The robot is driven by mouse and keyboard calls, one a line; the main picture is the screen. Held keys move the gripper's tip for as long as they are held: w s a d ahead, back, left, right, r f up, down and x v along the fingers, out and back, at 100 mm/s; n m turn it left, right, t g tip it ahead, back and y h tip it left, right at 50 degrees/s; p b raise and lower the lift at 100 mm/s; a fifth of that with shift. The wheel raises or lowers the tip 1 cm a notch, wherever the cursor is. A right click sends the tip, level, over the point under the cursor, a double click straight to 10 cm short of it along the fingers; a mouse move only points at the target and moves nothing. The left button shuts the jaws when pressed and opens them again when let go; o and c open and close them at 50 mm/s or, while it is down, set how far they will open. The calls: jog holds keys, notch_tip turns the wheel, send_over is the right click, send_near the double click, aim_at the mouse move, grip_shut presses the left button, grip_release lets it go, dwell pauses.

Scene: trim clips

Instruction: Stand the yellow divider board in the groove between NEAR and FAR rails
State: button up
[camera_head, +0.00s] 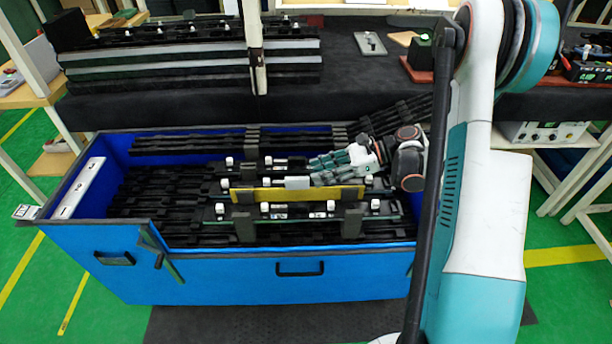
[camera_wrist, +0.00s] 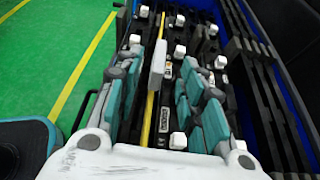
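The yellow divider board (camera_head: 262,194) is a long narrow strip in the blue crate, running left to right in the head view. A light grey block (camera_head: 297,182) sits at its middle. In the wrist view, the board (camera_wrist: 149,118) is seen edge-on with the block (camera_wrist: 157,64) on it. My gripper (camera_head: 317,170) is at the block's right in the head view, fingers apart and empty. In the wrist view, the board and block appear between the open fingers (camera_wrist: 160,82), with no visible finger contact. The NEAR and FAR labels are not readable; I cannot tell how the board is seated.
The blue crate (camera_head: 220,275) holds several black trim strips with white clips (camera_head: 265,208). Grey uprights (camera_head: 244,226) rise beside the board. A dark bench (camera_head: 330,75) with stacked trims stands behind. Green floor (camera_wrist: 40,60) is clear beside the crate.

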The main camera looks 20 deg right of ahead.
jog(key=shift+v, duration=2.35)
